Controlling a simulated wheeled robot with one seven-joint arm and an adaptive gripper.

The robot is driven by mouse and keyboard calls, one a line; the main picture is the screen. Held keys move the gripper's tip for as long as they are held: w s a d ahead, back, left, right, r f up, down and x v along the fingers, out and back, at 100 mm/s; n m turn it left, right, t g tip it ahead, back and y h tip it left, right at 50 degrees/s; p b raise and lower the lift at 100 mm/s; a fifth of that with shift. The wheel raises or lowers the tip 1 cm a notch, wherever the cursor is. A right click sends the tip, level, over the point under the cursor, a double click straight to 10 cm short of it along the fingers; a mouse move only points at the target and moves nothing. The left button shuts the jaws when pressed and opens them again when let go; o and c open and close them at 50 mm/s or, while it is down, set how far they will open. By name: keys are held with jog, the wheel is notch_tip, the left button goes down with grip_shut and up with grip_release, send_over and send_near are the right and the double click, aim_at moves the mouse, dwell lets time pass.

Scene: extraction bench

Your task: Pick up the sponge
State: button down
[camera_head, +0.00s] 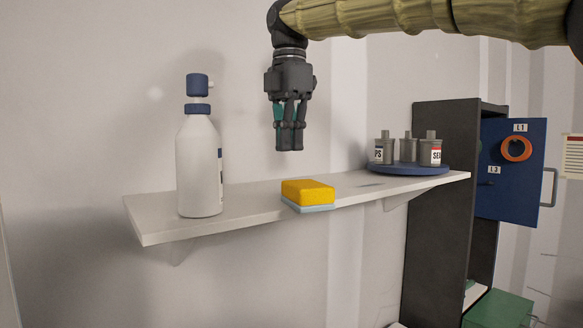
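The sponge (308,191) is a yellow block with a pale blue-grey underside. It lies flat at the front edge of the white wall shelf (245,196), near the shelf's middle. My gripper (290,141) is dark grey with teal parts and points straight down above the shelf. It is above the sponge and slightly to its left in the picture, with a clear gap between them. Its fingertips appear side by side, and this angle does not show whether they are apart. Nothing is visible in the gripper.
A white bottle (199,165) with a blue cap stands left of the sponge. A blue round tray (410,170) with grey containers sits at the shelf's right end. A dark cabinet (437,200) with an open blue door (511,178) stands further right. Shelf space beside the sponge is clear.

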jog(key=shift+d+r, duration=0.15)
jog(key=shift+r, duration=0.65)
jog(key=shift+c, duration=2.2)
grip_release()
jog(key=shift+w, duration=0.1)
jog(key=shift+r, duration=0.1)
